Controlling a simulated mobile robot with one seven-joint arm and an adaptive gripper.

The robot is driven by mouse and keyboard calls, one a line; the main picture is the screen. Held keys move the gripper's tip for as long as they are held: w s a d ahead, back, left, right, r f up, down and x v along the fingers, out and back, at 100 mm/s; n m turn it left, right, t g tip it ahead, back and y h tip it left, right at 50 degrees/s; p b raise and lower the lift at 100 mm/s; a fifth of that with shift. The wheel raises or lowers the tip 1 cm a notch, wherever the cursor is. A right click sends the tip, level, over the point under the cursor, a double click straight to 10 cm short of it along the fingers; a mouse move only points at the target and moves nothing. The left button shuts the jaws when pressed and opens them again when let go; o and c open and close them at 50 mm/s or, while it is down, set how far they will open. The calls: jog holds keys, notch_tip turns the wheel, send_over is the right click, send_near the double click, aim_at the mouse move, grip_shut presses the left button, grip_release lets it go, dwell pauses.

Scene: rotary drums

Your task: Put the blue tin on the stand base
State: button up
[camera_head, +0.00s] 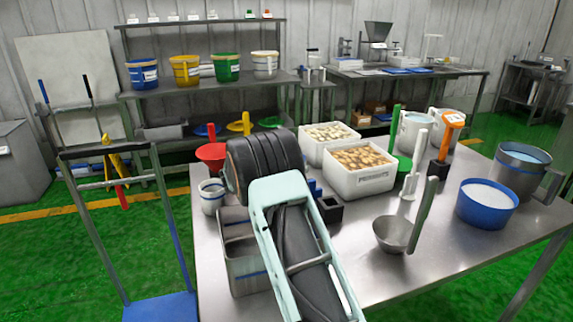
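A round blue tub (487,204) holding white contents stands upright on the right part of the steel table; it is the bluest tin-like container there. A metal pot (517,170) with light blue contents stands behind it. I cannot tell for sure which one is the task's tin. A frame stand at the left has a flat blue base (160,307), cut by the bottom edge, with nothing seen on its visible part. My pale-and-black arm reaches over the table's left part, well left of the blue tub. My gripper's fingers do not show.
The steel table (440,245) also bears a scoop (395,233), two white boxes, one with nuts (358,188), an orange-topped tool (447,138) and a square steel container (243,262). Tools hang on the left stand. Green floor lies between stand and table.

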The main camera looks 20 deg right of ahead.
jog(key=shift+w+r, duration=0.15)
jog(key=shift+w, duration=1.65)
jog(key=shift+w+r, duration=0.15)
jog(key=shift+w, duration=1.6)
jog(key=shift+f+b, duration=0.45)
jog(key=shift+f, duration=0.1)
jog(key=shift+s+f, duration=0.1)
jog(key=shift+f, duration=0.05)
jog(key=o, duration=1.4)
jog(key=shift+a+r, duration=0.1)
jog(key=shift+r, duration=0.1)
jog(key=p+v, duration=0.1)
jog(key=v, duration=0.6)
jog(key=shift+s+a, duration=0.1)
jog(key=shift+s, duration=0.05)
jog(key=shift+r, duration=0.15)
